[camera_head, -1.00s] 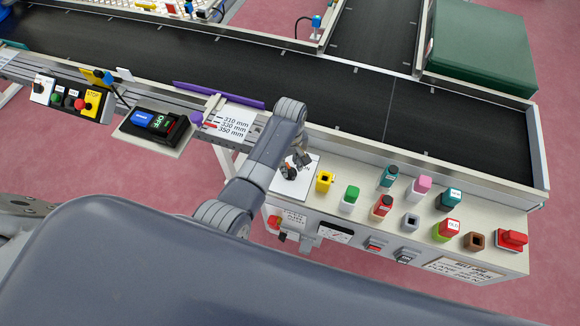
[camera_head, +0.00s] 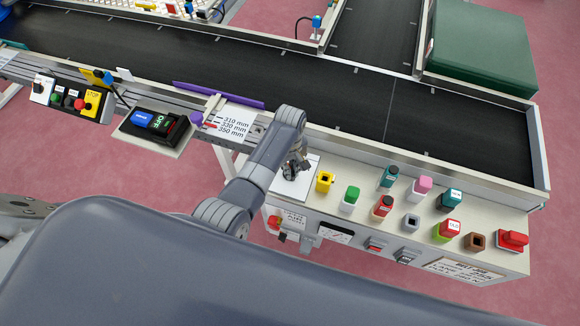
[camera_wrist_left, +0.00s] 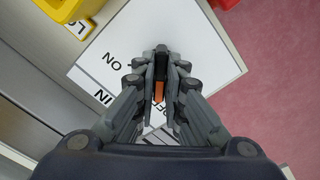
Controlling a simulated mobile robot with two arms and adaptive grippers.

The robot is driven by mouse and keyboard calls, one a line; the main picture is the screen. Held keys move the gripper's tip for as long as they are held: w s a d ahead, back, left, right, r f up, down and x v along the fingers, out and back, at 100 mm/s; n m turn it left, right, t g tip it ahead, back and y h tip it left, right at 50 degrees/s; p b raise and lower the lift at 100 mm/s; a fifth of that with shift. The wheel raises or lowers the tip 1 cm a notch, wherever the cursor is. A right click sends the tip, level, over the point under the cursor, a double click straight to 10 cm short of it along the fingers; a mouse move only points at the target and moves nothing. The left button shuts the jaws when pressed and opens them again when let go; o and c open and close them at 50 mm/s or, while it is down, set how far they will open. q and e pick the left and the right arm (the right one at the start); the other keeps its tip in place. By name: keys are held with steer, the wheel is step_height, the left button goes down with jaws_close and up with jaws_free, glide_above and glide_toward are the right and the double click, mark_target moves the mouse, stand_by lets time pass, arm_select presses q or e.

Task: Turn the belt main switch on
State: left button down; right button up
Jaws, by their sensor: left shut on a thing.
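The belt main switch is a black knob with an orange stripe (camera_wrist_left: 158,92), on a white plate (camera_wrist_left: 200,48) lettered ON and partly covered OFF. The plate also shows in the head view (camera_head: 283,191), at the left end of the control panel. My left gripper (camera_wrist_left: 158,80) is shut on the knob, with a finger on each side of it. In the head view the left gripper (camera_head: 291,171) comes down onto the plate and hides most of the knob. My right gripper is not in view.
Coloured blocks stand right of the plate, starting with a yellow one (camera_head: 325,182). A red button (camera_head: 512,241) sits at the panel's right end. The black conveyor belt (camera_head: 420,120) and its metal side wall run behind.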

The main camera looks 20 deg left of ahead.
arm_select(q)
steer(key=shift+r+m+p, duration=0.15)
steer(key=shift+m+p, duration=0.5)
steer(key=shift+m, duration=0.15)
steer(key=shift+m+p, duration=0.85)
steer(key=shift+m, duration=0.35)
steer(key=m+p, duration=0.1)
steer(key=m, duration=0.3)
steer(key=shift+m+p, duration=0.3)
steer(key=shift+p, duration=0.1)
steer(key=m+p, duration=0.1)
steer(key=m, duration=0.8)
steer(key=shift+p, duration=0.3)
steer(key=shift+m, duration=0.3)
steer(key=c, duration=1.7)
jaws_free()
